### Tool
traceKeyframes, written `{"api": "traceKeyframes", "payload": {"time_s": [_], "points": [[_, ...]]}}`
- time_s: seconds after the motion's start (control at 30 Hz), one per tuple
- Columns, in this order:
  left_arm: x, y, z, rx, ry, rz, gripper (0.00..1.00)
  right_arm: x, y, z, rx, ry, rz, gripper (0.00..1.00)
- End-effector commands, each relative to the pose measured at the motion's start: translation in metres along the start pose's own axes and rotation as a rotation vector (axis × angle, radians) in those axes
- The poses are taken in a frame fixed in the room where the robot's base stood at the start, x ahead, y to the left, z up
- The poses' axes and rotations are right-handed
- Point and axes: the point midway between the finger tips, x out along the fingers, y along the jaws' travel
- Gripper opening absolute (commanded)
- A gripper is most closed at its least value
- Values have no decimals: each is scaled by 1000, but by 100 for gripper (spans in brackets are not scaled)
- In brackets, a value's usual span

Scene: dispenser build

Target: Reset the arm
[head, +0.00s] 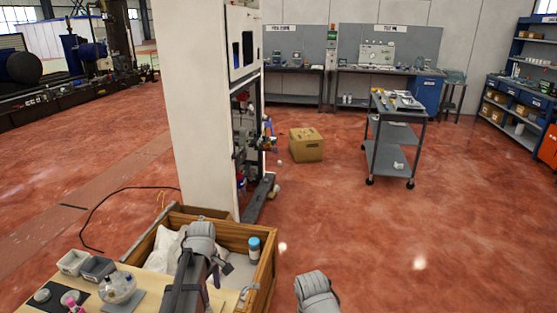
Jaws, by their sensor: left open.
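My left arm rises at the bottom, over the wooden crate (262,272), with its grey rounded joint at the top. My left gripper (190,288) is the dark part below that joint, over the near left part of the crate. It is open, and I see nothing held in it; its fingertips are hard to make out. Of my right arm only a grey rounded joint shows at the bottom edge, right of the crate. My right gripper is out of view.
The crate holds a white bag (163,250) and a blue-capped bottle (254,246). Small trays (97,268) and a glass vessel (117,288) stand on the bench at left. A tall white cabinet (205,110) rises behind. A cardboard box (306,145) and cart (395,155) stand beyond; floor at right is clear.

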Motion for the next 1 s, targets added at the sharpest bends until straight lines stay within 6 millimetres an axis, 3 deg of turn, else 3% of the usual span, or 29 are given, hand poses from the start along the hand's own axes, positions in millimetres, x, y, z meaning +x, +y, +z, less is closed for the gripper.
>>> {"api": "traceKeyframes", "payload": {"time_s": [0.03,0.2,0.3,0.43,0.63,1.0], "points": [[0,-5,28,120,4,-6,57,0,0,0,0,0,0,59],[-1,-22,114,630,18,-38,57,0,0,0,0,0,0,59],[-1,-36,156,915,25,-58,57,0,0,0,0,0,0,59],[-2,-54,195,1217,29,-80,57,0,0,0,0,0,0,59],[-2,-70,225,1478,30,-104,57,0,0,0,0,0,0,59],[-2,-72,229,1529,30,-108,57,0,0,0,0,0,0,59]]}}
